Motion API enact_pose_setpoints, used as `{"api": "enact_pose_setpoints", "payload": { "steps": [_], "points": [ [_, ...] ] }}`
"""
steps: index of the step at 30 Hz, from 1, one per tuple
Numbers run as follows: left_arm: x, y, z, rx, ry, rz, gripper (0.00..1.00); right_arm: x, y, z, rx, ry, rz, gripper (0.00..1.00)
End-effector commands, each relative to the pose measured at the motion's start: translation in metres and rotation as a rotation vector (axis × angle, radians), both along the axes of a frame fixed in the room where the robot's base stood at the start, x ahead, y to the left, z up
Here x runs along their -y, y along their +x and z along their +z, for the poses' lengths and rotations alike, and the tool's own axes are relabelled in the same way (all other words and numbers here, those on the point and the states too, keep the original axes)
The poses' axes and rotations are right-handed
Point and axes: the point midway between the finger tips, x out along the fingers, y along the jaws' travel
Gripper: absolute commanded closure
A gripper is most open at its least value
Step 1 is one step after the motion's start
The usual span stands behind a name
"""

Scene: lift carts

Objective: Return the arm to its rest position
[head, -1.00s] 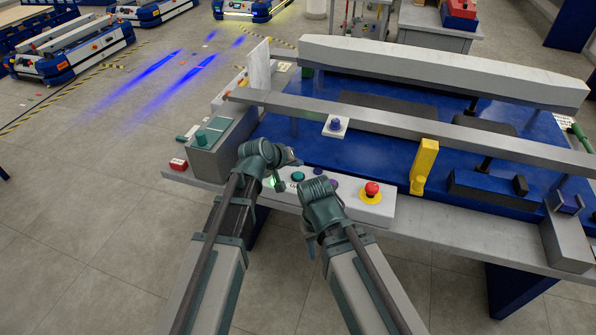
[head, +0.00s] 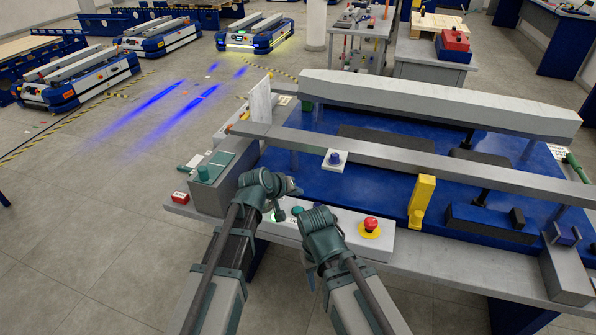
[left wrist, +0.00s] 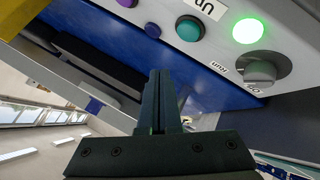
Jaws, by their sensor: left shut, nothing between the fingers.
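My left arm reaches in from the bottom and ends in the left gripper (head: 290,188), at the front edge of the workbench by the light control panel (head: 345,228). In the left wrist view the two dark fingers (left wrist: 160,98) are shut together with nothing between them. They are apart from the panel face, which shows a lit green lamp (left wrist: 248,31), a grey rotary knob (left wrist: 260,72) and a teal button (left wrist: 190,28). My right arm (head: 322,240) is folded beside the left one. Its fingers are too unclear to judge.
A red emergency button (head: 371,223) on a yellow base sits at the panel's right end. A yellow upright block (head: 421,200) and a long grey rail (head: 400,157) stand behind. Low carts (head: 80,80) are far left. The floor at left is open.

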Motion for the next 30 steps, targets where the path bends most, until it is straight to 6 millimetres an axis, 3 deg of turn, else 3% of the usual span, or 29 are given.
{"api": "enact_pose_setpoints", "payload": {
  "steps": [5, 8, 10, 15, 18, 23, 30],
  "points": [
    [0.002, -0.014, 0.001, -0.023, 0.032, -0.028, 1.00, 0.000, 0.000, 0.007, 0.000, 0.000, -0.001, 0.50],
    [0.007, -0.058, 0.001, -0.105, 0.138, -0.116, 1.00, 0.000, 0.000, 0.025, 0.000, 0.000, -0.001, 0.50],
    [0.004, -0.100, 0.000, -0.187, 0.249, -0.198, 1.00, 0.000, 0.000, 0.040, 0.000, 0.000, -0.001, 0.50],
    [-0.021, -0.191, 0.005, -0.389, 0.508, -0.349, 1.00, 0.000, 0.000, 0.068, 0.000, 0.000, -0.001, 0.50],
    [-0.038, -0.227, 0.012, -0.478, 0.618, -0.400, 1.00, 0.000, 0.000, 0.078, 0.000, 0.000, -0.001, 0.50],
    [-0.053, -0.254, 0.019, -0.557, 0.709, -0.433, 1.00, 0.000, 0.000, 0.084, 0.000, 0.000, -0.001, 0.50],
    [-0.056, -0.257, 0.018, -0.570, 0.723, -0.437, 1.00, 0.000, 0.000, 0.083, 0.000, 0.000, -0.001, 0.50]
  ]
}}
